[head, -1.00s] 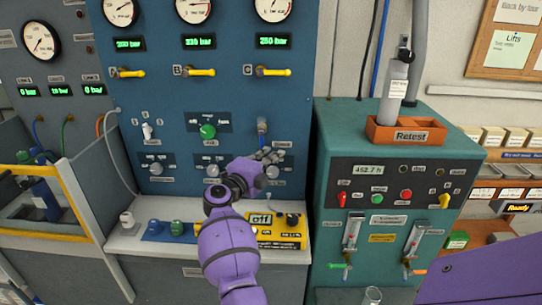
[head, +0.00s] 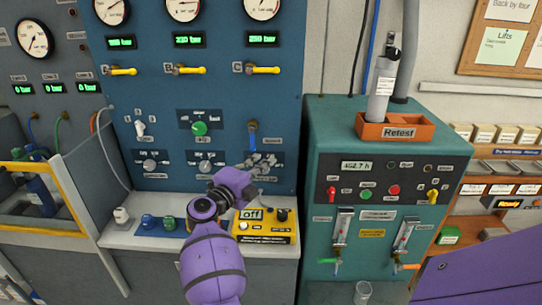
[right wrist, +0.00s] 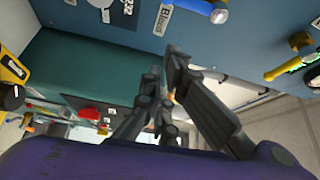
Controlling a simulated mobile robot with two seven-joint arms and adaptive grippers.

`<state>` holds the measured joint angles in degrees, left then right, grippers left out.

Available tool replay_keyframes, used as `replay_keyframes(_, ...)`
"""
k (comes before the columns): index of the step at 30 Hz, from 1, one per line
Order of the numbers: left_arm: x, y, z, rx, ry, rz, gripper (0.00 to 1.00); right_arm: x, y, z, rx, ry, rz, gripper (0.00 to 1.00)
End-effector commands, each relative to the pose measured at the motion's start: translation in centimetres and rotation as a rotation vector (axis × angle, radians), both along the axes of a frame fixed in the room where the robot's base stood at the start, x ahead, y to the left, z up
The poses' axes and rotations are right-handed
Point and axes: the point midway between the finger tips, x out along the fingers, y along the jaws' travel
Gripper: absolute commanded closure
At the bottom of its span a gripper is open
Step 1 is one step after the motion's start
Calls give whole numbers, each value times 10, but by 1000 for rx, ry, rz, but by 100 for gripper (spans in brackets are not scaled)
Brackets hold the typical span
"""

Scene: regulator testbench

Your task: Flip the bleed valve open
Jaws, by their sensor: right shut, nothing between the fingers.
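The bleed valve (head: 252,140) is a small blue handle at the lower right of the blue panel. It points down in the head view. In the right wrist view the blue handle (right wrist: 207,10) shows at the top edge beside a "Bleed" label (right wrist: 163,17). My right gripper (head: 264,164) is just below and slightly right of the valve in the head view. Its dark fingers (right wrist: 168,65) are shut and empty in the right wrist view, apart from the handle. The gripper hides part of the lower panel. My left gripper is not in view.
A yellow box marked "Off" (head: 264,232) stands on the white ledge below my gripper. A green cabinet (head: 330,125) stands close on the right, with a "Retest" tray (head: 397,131) on top. Yellow-handled valve C (head: 263,70) is above the bleed valve.

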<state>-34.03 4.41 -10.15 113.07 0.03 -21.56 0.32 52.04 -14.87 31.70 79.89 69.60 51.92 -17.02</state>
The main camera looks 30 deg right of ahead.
Motion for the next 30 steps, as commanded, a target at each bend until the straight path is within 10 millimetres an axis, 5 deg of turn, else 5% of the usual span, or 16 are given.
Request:
replay_keyframes(9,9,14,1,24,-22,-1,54,-16,30,-1,1,0,-2,100)
replay_keyframes(26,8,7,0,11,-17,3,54,-16,31,0,1,-4,-2,100)
replay_keyframes(30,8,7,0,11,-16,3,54,-3,39,10,-30,-28,65,100)
